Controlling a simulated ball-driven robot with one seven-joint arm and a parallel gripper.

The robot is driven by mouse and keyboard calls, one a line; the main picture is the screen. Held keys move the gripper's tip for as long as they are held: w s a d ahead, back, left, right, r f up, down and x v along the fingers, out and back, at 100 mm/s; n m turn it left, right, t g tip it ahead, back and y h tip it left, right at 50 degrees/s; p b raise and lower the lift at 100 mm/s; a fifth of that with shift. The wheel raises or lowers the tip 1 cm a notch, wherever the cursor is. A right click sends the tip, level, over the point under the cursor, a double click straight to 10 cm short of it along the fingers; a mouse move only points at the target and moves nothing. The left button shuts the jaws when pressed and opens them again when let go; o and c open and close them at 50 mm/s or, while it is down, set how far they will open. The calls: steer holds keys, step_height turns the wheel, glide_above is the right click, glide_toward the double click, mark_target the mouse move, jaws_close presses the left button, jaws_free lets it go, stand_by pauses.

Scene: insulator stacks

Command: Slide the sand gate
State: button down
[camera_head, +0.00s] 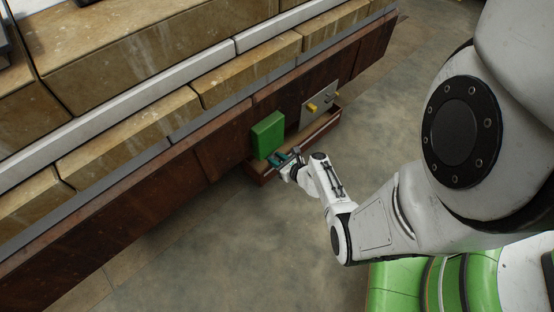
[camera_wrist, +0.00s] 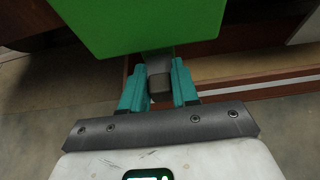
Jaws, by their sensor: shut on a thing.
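A green block-like panel (camera_head: 267,135), which looks like the sand gate, sits against the front of the brown-red beam in the head view. In the wrist view the green panel (camera_wrist: 140,22) fills the top middle. Below it a grey tab (camera_wrist: 160,83) sticks out. My gripper (camera_head: 285,158) is just under the green panel in the head view. In the wrist view the teal fingers of my gripper (camera_wrist: 159,88) stand on both sides of the grey tab and are shut on it. The tab's join to the panel is partly hidden behind the panel.
A brown-red tray (camera_head: 325,130) runs along below the panel and to its right. A grey plate (camera_head: 319,103) with yellow knobs is fixed on the beam to the right. Stone-like blocks (camera_head: 145,115) lie above the beam. The floor (camera_head: 230,240) in front is clear.

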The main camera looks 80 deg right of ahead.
steer(key=shift+s+a, duration=0.3)
steer(key=shift+s, duration=0.2)
steer(key=c, duration=0.9)
jaws_free()
steer(key=shift+p+v, duration=2.65)
steer(key=shift+v, duration=2.75)
